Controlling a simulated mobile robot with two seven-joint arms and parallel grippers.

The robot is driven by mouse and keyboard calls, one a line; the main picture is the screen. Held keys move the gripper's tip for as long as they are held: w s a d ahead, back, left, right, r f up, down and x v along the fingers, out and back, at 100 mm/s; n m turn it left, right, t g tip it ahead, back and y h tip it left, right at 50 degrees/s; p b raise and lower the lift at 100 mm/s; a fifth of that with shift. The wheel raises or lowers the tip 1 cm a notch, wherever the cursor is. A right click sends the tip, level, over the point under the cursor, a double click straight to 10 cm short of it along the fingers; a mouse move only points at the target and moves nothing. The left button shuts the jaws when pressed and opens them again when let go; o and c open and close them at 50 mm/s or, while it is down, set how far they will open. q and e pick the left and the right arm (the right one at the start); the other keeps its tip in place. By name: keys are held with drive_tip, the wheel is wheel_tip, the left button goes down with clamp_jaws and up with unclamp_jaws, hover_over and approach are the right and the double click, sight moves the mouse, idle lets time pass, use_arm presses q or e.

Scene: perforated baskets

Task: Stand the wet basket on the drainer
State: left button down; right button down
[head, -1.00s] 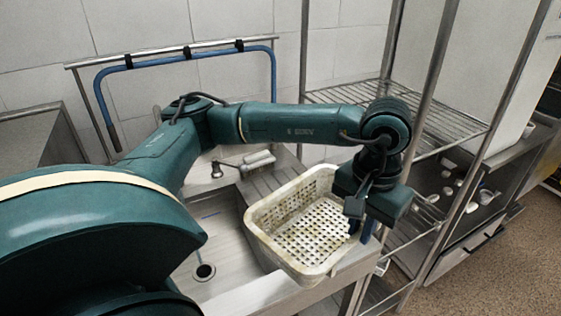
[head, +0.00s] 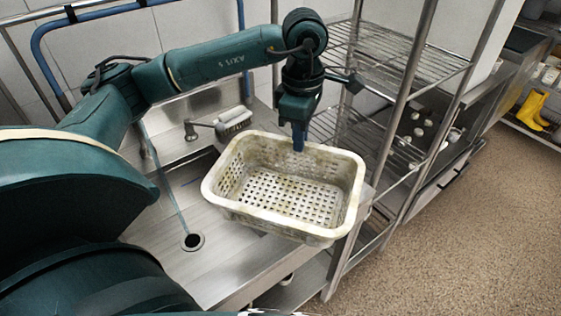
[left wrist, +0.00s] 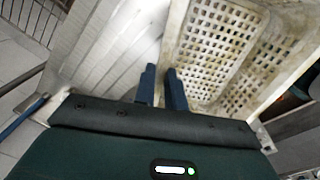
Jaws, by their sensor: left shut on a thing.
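The wet basket (head: 232,205) is an off-white, stained, perforated tub, open side up and roughly level, over the right part of the steel sink unit. Its perforated floor also shows in the left wrist view (left wrist: 215,45). My left gripper (head: 298,145) points down at the basket's far rim and is shut on it, one finger on each side of the wall. Its blue fingers show in the left wrist view (left wrist: 162,85). The ribbed drainer (left wrist: 112,62) shows beside the basket there; in the head view the basket mostly hides it. I cannot tell whether the basket touches it. My right gripper is out of view.
The sink basin with its drain hole (head: 193,241) lies left of the basket. A tap (head: 205,129) and a brush-like item (head: 234,118) stand behind it. A wire shelf rack (head: 385,60) stands close at the right. The brown floor is open at far right.

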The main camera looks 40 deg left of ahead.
use_arm(q)
drive_tip(key=w+a+f+n+b, duration=0.15)
drive_tip(key=a+n, duration=0.45)
drive_tip(key=n, duration=0.8)
drive_tip(key=w+a+f+n+b, duration=0.15)
drive_tip(key=a+n, duration=0.45)
drive_tip(key=n, duration=0.9)
wheel_tip(320, 180, down, 10)
drive_tip(key=shift+s+r, duration=0.2)
drive_tip(key=shift+s, duration=0.25)
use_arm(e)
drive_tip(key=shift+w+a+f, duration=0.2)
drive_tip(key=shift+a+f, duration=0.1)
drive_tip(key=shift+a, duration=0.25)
use_arm(q)
drive_tip(key=shift+f, duration=0.2)
drive_tip(key=c, duration=1.5)
unclamp_jaws()
drive_tip(key=shift+o, duration=0.2)
drive_tip(key=shift+r, duration=0.1)
